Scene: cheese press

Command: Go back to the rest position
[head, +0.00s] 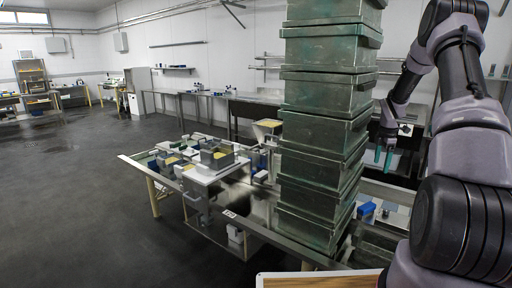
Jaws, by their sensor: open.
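My gripper (384,156) has two teal fingers. It hangs at the right of the head view with its fingers pointing down, open and empty. It is just to the right of a tall stack of greenish metal boxes (322,132), apart from it as far as I can tell. My arm comes in from the right edge, raised and bent at the elbow.
The stack stands on a metal table (262,232). Left of it are a grey cheese mould (217,157) and several small items. A blue object (366,211) lies right of the stack. Wall counters are behind. The floor (75,215) at left is clear.

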